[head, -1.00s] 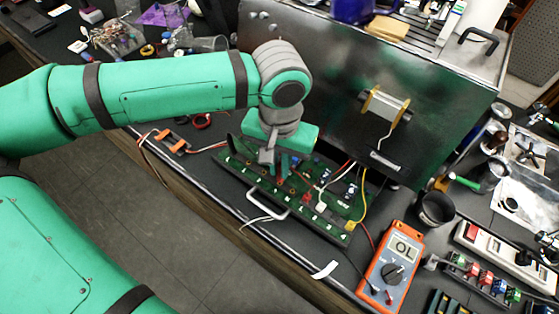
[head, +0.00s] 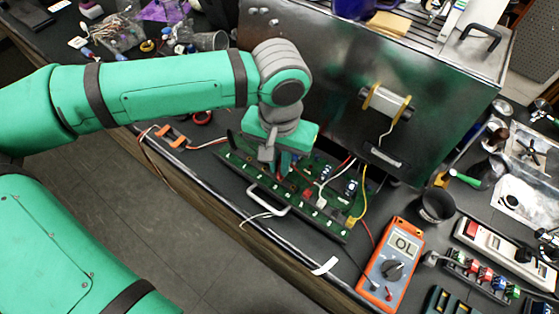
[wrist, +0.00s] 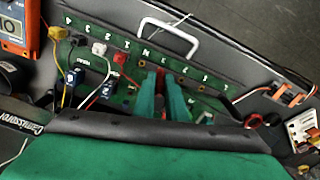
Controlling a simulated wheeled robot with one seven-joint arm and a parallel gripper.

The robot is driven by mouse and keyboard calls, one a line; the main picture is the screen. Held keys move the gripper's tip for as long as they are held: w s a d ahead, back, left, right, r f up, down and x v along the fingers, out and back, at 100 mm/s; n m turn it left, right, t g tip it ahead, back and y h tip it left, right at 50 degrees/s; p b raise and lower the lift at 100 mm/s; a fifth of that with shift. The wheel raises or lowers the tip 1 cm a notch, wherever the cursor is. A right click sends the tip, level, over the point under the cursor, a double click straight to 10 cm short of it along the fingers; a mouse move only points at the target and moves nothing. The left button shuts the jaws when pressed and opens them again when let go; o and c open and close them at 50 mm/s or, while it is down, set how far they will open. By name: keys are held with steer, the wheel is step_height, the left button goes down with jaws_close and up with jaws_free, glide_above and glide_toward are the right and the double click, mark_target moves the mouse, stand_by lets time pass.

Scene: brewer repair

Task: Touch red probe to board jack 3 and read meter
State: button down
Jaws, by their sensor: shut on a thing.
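My gripper (head: 277,165) points down over the green board (head: 333,229), its fingers close above the left half of it. In the wrist view my gripper (wrist: 163,98) has its teal fingers shut on the red probe (wrist: 161,79), mostly hidden between them. I cannot tell whether the tip touches a jack.
A metal brewer housing (head: 335,75) stands behind the board. A white handle (head: 268,199) sticks out at the board's front. Red, white and yellow wires rise from its right half. A dark cup (head: 436,205) and a power strip (head: 505,253) stand to the right.

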steer(key=shift+f, duration=0.6)
stand_by(1.5)
steer(key=shift+r, duration=0.1)
stand_by(2.2)
steer(key=shift+r, duration=2.4)
steer(key=shift+s, duration=0.1)
